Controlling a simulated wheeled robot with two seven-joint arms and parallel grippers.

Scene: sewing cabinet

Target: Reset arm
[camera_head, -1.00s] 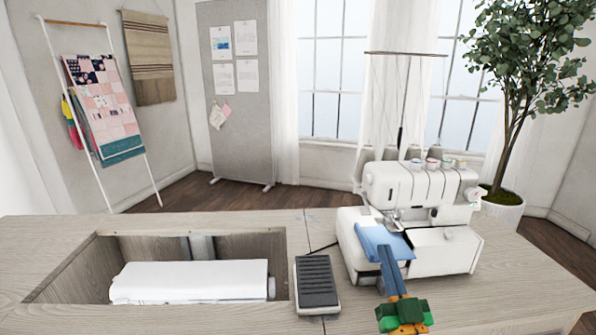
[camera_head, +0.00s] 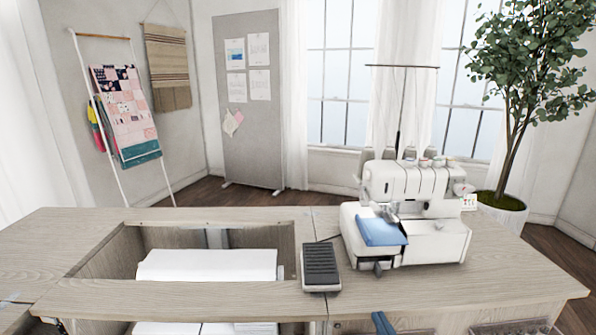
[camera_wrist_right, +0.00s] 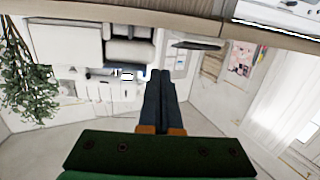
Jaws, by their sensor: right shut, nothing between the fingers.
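My right gripper (camera_head: 383,322) shows only as dark blue fingertips at the bottom edge of the head view, below the cabinet's front edge and apart from the sewing machine. In the right wrist view its two fingers (camera_wrist_right: 160,78) lie together, empty. The white sewing machine (camera_head: 411,190) stands on the right of the cabinet top (camera_head: 505,270). A folded blue cloth (camera_head: 381,231) lies at its front. My left gripper is not in view.
A black foot pedal (camera_head: 320,266) sits left of the machine. A recess in the cabinet holds a white object (camera_head: 207,265). A plant (camera_head: 525,85) stands behind at the right. Open drawers or trays show along the bottom edge. The cabinet's far left top is clear.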

